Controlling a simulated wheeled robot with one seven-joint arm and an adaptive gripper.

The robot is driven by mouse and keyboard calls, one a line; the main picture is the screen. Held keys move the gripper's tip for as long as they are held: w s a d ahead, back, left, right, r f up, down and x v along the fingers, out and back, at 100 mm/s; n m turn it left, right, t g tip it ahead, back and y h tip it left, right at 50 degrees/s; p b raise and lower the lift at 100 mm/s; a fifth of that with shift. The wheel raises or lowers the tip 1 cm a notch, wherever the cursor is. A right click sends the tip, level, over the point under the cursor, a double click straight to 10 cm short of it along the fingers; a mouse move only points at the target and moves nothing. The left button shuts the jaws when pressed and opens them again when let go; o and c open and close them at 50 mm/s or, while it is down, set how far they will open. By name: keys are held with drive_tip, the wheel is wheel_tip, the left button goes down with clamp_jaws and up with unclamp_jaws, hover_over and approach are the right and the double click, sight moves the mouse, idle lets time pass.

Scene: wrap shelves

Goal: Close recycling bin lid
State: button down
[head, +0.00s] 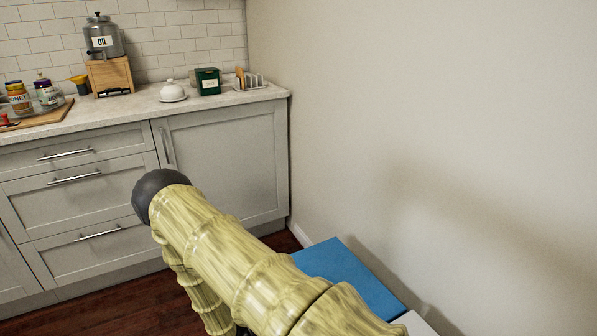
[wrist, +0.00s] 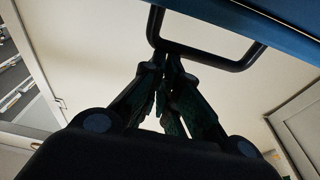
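The blue lid (head: 345,272) of the bin shows in the head view at the lower middle, beside the wall and partly behind my arm. In the wrist view a blue panel (wrist: 262,18) crosses the top right, with a black bar-shaped loop (wrist: 205,54) under it. My gripper (wrist: 167,58) has its two fingers drawn together, the tips almost meeting at the lower left corner of the loop. I cannot tell whether the tips touch the bar. My gripper is hidden in the head view, and most of the bin is hidden too.
A grey cabinet (head: 225,165) with a pale worktop (head: 140,110) stands at the back left. Several items are on it, among them an oil dispenser (head: 102,38) and a green box (head: 208,81). A bare wall (head: 450,120) closes the right side. Dark wooden floor (head: 140,305) shows at lower left.

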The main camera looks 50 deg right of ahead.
drive_tip(key=w+a+f+b, duration=0.2)
drive_tip(key=w+a+f, duration=0.1)
drive_tip(key=a+f, duration=0.2)
drive_tip(key=shift+w+a, duration=0.15)
drive_tip(key=shift+a, duration=1.15)
drive_tip(key=shift+f, duration=0.1)
